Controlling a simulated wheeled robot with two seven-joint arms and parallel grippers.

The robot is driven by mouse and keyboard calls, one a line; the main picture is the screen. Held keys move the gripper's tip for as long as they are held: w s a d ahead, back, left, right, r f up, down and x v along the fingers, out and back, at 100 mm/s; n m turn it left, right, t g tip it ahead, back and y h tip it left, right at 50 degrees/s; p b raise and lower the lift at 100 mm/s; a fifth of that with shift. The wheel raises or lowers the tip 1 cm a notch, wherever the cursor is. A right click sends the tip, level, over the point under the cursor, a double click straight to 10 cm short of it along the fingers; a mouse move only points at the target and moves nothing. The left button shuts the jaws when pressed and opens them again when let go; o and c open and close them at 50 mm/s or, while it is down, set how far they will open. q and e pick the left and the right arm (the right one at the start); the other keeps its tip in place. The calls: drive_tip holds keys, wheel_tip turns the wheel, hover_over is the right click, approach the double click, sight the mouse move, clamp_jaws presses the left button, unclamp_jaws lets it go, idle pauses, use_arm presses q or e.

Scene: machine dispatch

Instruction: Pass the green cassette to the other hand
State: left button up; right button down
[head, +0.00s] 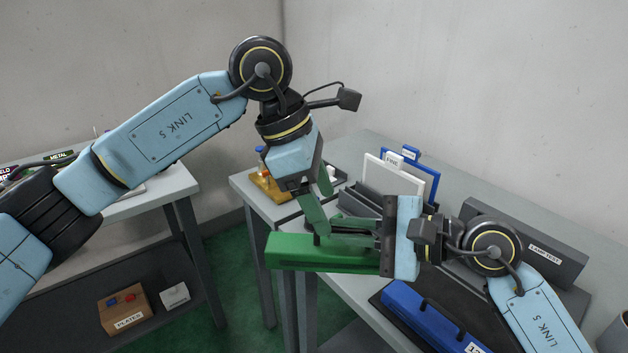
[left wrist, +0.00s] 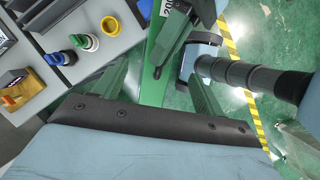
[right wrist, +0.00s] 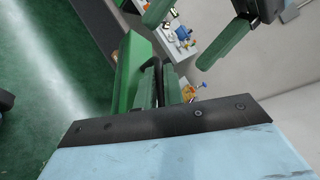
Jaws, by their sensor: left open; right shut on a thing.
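The green cassette (head: 310,255) is a long green bar held out level past the table's edge in the head view. My right gripper (head: 338,238) is shut on it near its right part. In the right wrist view the cassette (right wrist: 131,65) lies along my shut right fingers. My left gripper (head: 325,212) is open, pointing down just above the cassette and close to my right fingers. Its two fingers also show, spread and empty, in the right wrist view (right wrist: 180,42). In the left wrist view the cassette (left wrist: 155,75) passes between the open left fingers, partly hidden by a right finger.
The right table holds a white panel (head: 391,178) marked FINE, a blue panel (head: 428,178), a dark LAMP TEST box (head: 530,240) and a blue case (head: 425,318). A PLATES box (head: 124,310) sits on the left table's shelf. Open green floor (head: 228,270) lies between the tables.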

sight(342, 245)
use_arm(q)
drive_tip(key=x, duration=0.9)
drive_tip(key=c, duration=1.2)
drive_tip(key=shift+r, duration=0.1)
drive_tip(key=shift+c, duration=0.7)
use_arm(e)
drive_tip(key=c, duration=1.4)
unclamp_jaws()
drive_tip(key=shift+c, duration=0.2)
drive_tip(key=shift+s, duration=0.1)
